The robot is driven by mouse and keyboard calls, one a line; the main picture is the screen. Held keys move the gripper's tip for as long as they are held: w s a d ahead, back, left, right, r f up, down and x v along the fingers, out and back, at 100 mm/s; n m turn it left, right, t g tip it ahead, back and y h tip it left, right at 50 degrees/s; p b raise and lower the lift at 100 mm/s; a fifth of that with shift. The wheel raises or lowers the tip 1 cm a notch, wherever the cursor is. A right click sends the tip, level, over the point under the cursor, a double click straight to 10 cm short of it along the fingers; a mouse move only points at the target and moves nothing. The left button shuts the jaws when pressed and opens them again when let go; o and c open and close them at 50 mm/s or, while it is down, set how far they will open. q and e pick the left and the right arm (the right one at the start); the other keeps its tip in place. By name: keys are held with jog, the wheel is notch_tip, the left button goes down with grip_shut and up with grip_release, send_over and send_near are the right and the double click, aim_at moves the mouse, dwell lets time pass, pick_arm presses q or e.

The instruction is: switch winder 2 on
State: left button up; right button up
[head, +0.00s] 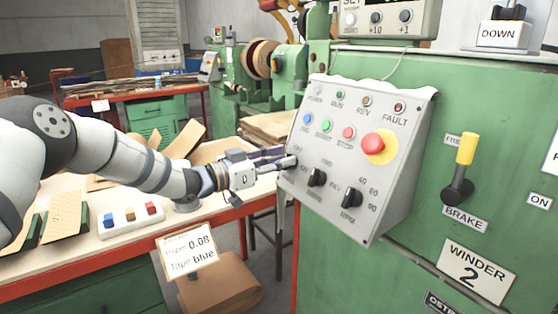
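Winder 2 is the green cabinet (460,110) on the right, named by its plate (477,272). Its sloped grey control panel (330,215) carries lamps, a green START button (326,125), a red STOP button (348,132) and a red mushroom button (373,145). Below them are black selector knobs, a middle one (317,177) and a right one (352,197). My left gripper (284,160) is at the panel's left edge, its fingertips by the leftmost knob position and partly covering it. Whether the fingers grip or touch it is unclear. My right gripper is out of view.
A yellow-handled brake lever (466,150) and an ON label (540,201) are on the cabinet at right. A workbench (110,250) with colored blocks and boards lies under my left arm.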

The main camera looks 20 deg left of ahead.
pick_arm(q)
grip_shut()
jog(key=shift+s+d+m, duration=0.1)
jog(key=shift+m, duration=0.2)
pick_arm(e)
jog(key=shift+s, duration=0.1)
pick_arm(q)
jog(key=shift+h, duration=0.3)
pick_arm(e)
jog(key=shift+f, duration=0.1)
pick_arm(q)
jog(key=m+g+b, duration=0.1)
jog(key=m+g, duration=0.1)
jog(key=m, duration=0.3)
jog(key=m+g+h+b, duration=0.1)
jog(key=m+g, duration=0.1)
jog(key=m, duration=0.4)
jog(key=m+g, duration=0.2)
jog(key=m, duration=0.3)
jog(key=shift+f+h+b, duration=0.15)
jog(key=shift+h+b, duration=0.25)
jog(key=shift+m+g+y, duration=0.5)
jog(key=shift+m+g, duration=0.3)
jog(key=shift+m, duration=1.3)
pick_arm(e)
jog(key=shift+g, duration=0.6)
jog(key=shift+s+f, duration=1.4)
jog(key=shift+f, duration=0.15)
